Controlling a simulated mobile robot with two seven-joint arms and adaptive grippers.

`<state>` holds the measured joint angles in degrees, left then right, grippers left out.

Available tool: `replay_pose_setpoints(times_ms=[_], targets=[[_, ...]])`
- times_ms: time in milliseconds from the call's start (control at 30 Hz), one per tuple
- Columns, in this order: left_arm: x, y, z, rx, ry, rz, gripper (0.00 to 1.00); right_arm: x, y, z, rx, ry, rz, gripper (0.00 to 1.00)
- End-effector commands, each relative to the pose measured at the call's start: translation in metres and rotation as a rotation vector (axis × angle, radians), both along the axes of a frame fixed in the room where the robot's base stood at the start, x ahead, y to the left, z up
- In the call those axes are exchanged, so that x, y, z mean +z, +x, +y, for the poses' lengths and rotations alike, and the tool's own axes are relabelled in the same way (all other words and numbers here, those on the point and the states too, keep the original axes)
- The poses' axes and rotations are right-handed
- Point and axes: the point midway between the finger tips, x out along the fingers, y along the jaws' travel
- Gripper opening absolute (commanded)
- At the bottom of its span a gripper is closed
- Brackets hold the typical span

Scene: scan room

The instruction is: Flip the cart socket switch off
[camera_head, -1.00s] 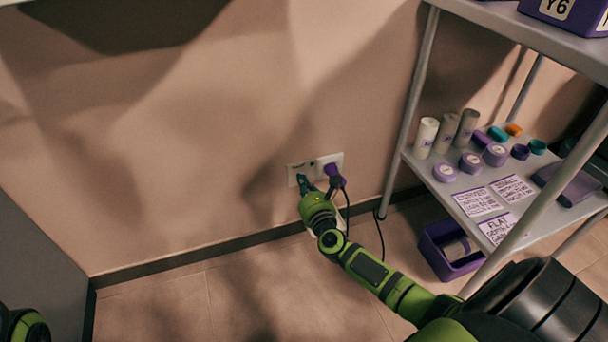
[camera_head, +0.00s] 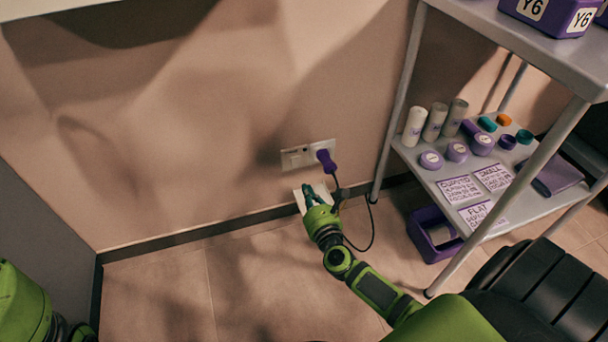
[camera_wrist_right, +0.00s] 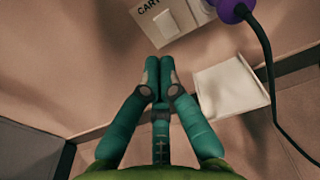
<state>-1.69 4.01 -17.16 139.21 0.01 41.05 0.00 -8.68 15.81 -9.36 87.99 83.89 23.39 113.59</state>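The white cart socket plate (camera_head: 295,159) is on the wall, with a purple plug (camera_head: 325,160) in its right part. In the right wrist view a label reading "CART" shows above the pale switch rocker (camera_wrist_right: 166,23); I cannot tell its on or off position. My right gripper (camera_head: 311,193) is below the plate in the head view, apart from it. In the right wrist view its teal fingertips (camera_wrist_right: 159,68) are together, with nothing visible between them, and the plate is beyond them. My left gripper is out of view.
A black cable (camera_head: 371,222) hangs from the plug beside my right gripper. A white square panel (camera_wrist_right: 230,88) is low by the wall. A metal shelf cart (camera_head: 449,176) with jars and labels stands to the right, with a purple bin (camera_head: 428,245) below.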

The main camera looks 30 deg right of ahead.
Motion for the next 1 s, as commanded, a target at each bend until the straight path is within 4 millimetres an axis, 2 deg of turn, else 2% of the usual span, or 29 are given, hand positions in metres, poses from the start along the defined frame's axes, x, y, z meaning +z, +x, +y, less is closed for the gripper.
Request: replay_pose_setpoints(times_ms=[100, 233, 833, 933, 1000], targets=[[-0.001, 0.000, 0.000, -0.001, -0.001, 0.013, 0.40, 0.002, -0.018, 0.004, -0.001, -0.001, 0.002, 0.00], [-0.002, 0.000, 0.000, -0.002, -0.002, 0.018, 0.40, 0.002, -0.028, 0.007, 0.000, 0.001, 0.001, 0.00], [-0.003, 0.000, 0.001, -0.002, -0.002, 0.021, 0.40, 0.002, -0.031, 0.007, 0.000, 0.000, 0.000, 0.00], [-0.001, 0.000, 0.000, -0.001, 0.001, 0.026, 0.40, 0.012, -0.030, 0.012, 0.011, -0.047, -0.010, 0.00], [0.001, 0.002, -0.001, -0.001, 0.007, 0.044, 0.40, 0.033, -0.029, 0.023, 0.035, -0.155, -0.030, 0.00]])
